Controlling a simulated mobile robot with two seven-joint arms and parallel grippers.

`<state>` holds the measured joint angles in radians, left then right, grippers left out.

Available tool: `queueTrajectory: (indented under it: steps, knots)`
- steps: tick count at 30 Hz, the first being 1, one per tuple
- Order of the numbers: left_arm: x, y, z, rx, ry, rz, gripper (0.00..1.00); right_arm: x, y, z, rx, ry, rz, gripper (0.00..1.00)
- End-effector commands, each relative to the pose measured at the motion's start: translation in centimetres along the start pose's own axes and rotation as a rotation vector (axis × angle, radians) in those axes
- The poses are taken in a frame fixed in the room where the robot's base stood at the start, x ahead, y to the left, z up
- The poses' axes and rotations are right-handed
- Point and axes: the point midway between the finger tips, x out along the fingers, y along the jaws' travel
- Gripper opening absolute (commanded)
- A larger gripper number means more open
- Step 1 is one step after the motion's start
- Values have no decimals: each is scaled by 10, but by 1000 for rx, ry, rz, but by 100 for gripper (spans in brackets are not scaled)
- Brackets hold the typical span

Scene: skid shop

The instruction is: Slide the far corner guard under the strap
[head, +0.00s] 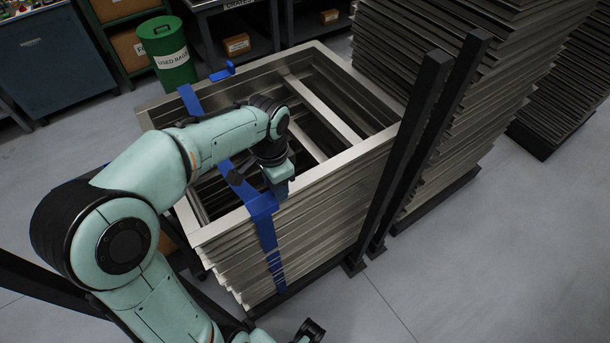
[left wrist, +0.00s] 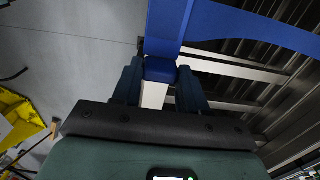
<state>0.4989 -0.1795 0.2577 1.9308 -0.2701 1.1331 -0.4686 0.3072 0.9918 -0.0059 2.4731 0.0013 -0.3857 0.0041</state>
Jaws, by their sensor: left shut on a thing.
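A stack of grey metal frames (head: 345,160) stands in the middle of the head view, with a blue strap (head: 270,240) over it and down its near side. The far corner guard (head: 222,72), a small blue piece, sits on the far rim, to the right of the strap's far end and apart from it. A second blue guard (head: 262,207) is at the near edge, where the strap bends down. My left gripper (head: 279,187) is at this near edge. In the left wrist view its fingers (left wrist: 160,88) are shut on a blue tab (left wrist: 160,69), seemingly of the near guard.
Dark upright posts (head: 410,150) stand right of the stack, with a taller frame stack (head: 460,80) behind them. A green bin (head: 168,52) and shelves with boxes are beyond the far side. Open floor (head: 500,260) lies at the right.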

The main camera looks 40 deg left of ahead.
Motion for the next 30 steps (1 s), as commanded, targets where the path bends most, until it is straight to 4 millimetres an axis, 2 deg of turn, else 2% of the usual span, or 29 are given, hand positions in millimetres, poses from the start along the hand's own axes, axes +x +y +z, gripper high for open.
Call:
queueTrajectory:
  steps: [21,22,24,30]
  knots:
    - [-1,-1,9,-1,3,-2,21,0,0,0,0,0,0,43]
    - [-1,-1,9,-1,2,-2,46,0,0,0,0,0,0,43]
    - [-1,-1,9,-1,2,-2,66,0,0,0,0,0,0,43]
    - [0,0,9,0,1,-1,66,0,0,0,0,0,0,43]
